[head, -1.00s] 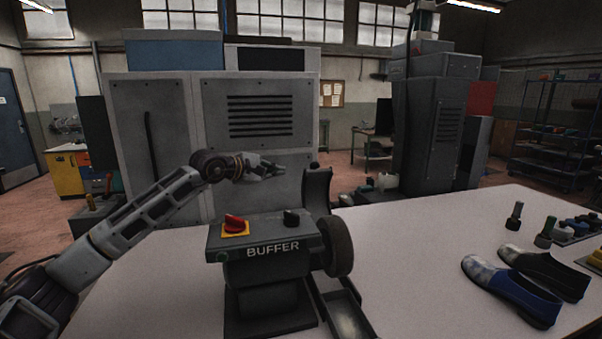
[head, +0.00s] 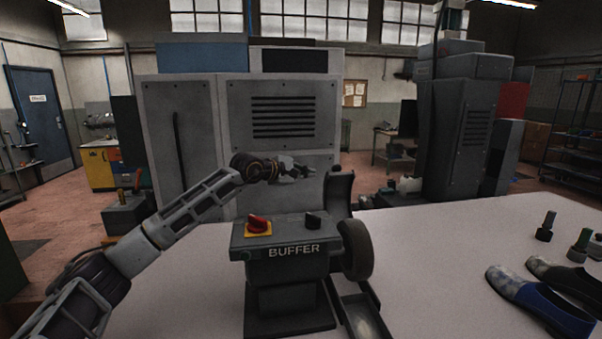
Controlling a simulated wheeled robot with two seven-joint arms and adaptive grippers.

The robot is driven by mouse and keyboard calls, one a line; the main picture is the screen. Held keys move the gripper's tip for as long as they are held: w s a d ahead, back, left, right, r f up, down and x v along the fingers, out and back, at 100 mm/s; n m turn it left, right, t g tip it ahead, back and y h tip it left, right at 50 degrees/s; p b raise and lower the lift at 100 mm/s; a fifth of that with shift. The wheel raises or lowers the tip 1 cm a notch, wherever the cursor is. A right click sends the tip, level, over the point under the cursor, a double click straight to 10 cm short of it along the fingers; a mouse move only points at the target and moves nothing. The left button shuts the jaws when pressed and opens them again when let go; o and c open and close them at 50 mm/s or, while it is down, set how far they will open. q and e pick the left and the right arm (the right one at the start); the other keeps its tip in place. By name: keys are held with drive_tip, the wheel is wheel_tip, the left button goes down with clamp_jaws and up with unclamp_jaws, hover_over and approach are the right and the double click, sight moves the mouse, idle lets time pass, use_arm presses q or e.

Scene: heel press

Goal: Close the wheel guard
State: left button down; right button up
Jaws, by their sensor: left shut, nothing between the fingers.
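The buffer (head: 288,262) is a dark bench machine with a red switch on a yellow plate (head: 258,226) and a black knob on top. Its wheel (head: 356,249) sticks out on the right side. The wheel guard (head: 339,194) is a dark curved cover that stands upright behind and above the wheel, leaving the wheel uncovered. My left gripper (head: 304,171) is shut and empty, held above the buffer's back, just left of the guard's top. I cannot tell whether it touches the guard. My right gripper is out of view.
A tray (head: 366,316) lies below the wheel. The table between wheel and shoes is clear. A large grey cabinet (head: 180,140) stands behind.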

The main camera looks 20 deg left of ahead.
use_arm(q)
drive_tip(key=w+d, duration=0.1)
drive_tip(key=w+d+p, duration=0.1)
drive_tip(key=d, duration=0.1)
drive_tip(key=w+d+p, duration=0.1)
drive_tip(key=d, duration=0.1)
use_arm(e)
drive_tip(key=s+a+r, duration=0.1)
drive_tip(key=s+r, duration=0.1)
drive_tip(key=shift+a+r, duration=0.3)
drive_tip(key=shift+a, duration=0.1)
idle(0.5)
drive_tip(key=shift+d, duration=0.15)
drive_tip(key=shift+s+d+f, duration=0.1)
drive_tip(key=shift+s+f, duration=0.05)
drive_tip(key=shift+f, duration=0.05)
